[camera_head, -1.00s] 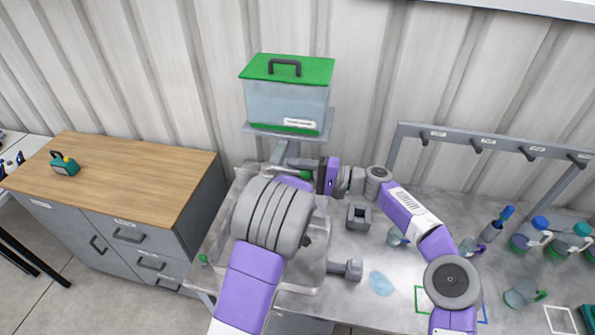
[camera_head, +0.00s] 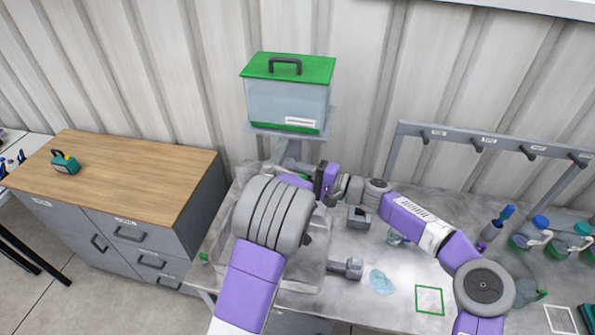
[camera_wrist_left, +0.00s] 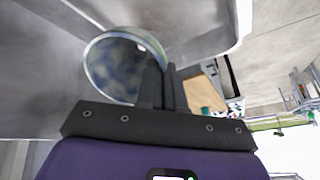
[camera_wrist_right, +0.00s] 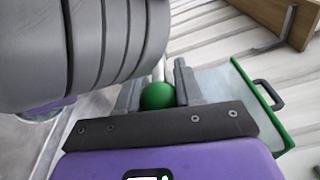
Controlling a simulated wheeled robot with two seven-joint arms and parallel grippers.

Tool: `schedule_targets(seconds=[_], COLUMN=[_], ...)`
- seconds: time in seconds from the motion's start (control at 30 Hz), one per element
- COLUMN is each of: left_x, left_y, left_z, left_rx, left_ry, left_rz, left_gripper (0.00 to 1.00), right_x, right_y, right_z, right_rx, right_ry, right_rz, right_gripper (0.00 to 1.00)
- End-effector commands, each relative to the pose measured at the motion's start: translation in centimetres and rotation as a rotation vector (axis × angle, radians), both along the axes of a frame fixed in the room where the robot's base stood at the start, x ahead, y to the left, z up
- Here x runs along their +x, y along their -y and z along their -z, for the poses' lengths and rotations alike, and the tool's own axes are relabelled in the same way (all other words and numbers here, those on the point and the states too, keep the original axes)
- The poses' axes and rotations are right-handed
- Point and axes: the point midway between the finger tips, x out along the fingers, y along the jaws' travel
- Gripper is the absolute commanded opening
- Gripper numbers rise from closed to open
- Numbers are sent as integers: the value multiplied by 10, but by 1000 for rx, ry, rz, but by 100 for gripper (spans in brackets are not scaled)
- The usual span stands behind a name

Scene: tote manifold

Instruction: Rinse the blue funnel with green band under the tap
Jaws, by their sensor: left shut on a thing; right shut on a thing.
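The funnel (camera_wrist_left: 124,68) shows in the left wrist view as a round, see-through bluish cup with a pale greenish rim. My left gripper (camera_wrist_left: 163,84) is shut on its edge; in the head view my own wrist hides both. The tap's green ball knob (camera_wrist_right: 157,96) shows in the right wrist view between the fingers of my right gripper (camera_wrist_right: 158,84), which is shut on it. In the head view my right gripper (camera_head: 321,181) is below the clear tank with a green lid (camera_head: 287,97). The tap's spout and any water cannot be made out.
A grey sink basin (camera_head: 312,277) lies under my left arm. A small grey holder (camera_head: 358,218) and a pale blue puddle-like patch (camera_head: 381,282) are on the counter to its right. A hook rack (camera_head: 476,144), a brush (camera_head: 498,222) and jugs (camera_head: 530,235) stand farther right.

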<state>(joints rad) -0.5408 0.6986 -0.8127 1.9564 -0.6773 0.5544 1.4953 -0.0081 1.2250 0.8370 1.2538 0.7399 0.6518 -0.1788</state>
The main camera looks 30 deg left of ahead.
Motion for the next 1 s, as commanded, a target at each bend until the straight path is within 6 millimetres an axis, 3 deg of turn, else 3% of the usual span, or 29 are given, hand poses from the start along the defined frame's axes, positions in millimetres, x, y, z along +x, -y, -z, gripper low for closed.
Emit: schedule_targets(seconds=[0.47,0.5,0.63,1.0], left_x=[0,0,0,0], left_y=[0,0,0,0], left_z=[0,0,0,0], left_rx=[0,0,0,0], left_ry=[0,0,0,0], left_rz=[0,0,0,0], left_gripper=[0,0,0,0], right_x=[-3,-3,-3,-3], right_y=[1,1,1,6], right_z=[-1,-1,-1,0], right_rx=[-3,-3,-4,-4], right_ry=[2,2,2,1], right_rz=[40,40,39,40], right_gripper=[0,37,56,58])
